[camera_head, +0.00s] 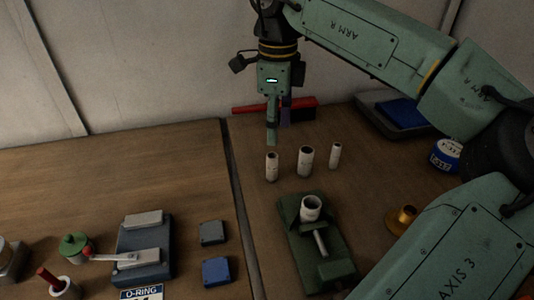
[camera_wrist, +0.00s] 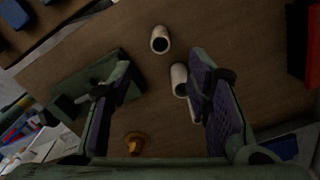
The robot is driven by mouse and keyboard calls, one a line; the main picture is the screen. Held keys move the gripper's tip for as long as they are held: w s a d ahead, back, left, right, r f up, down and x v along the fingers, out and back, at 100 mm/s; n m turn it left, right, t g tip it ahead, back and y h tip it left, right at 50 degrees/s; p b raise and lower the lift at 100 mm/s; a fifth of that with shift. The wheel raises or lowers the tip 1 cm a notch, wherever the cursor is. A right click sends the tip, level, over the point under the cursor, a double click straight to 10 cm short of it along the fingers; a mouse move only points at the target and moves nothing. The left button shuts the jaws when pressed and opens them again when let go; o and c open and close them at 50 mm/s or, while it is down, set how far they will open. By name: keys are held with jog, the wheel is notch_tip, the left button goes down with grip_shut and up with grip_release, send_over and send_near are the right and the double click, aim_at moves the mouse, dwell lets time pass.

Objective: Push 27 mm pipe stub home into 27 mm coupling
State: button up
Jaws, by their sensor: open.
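Three white pipe stubs stand upright on the bench: a slim left one (camera_head: 271,167), a wider middle one (camera_head: 305,161) and a slim right one (camera_head: 335,154). I cannot read which is 27 mm. In the wrist view my gripper (camera_wrist: 160,65) is open and empty. One stub (camera_wrist: 160,39) shows beyond the fingertips; another (camera_wrist: 179,79) is partly hidden by the right finger. The fixture (camera_wrist: 75,82) is at left.
A dark tray (camera_head: 378,117) and a red-handled brush (camera_head: 300,108) lie at the back. A grey-blue fixture (camera_head: 143,256) and two small blocks (camera_head: 213,233) occupy the left bench.

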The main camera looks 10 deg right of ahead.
aim_at(272, 156)
jog(key=f+b, duration=0.2)
jog(key=f, duration=0.3)
jog(key=shift+s+f+b, duration=0.1)
jog(key=shift+s+b, duration=0.1)
jog(key=shift+b, duration=0.1)
jog(key=f+b, duration=0.2)
jog(key=f, duration=0.1)
jog(key=w+f+b, duration=0.1)
jog(key=f+b, duration=0.1)
jog(key=shift+a+f, duration=0.25)
jog(key=shift+a, duration=0.1)
jog(key=shift+s+r, duration=0.1)
jog(key=shift+c, duration=0.5)
jog(key=c, duration=0.9)
jog(key=shift+o, duration=0.2)
jog(key=shift+r, duration=0.1)
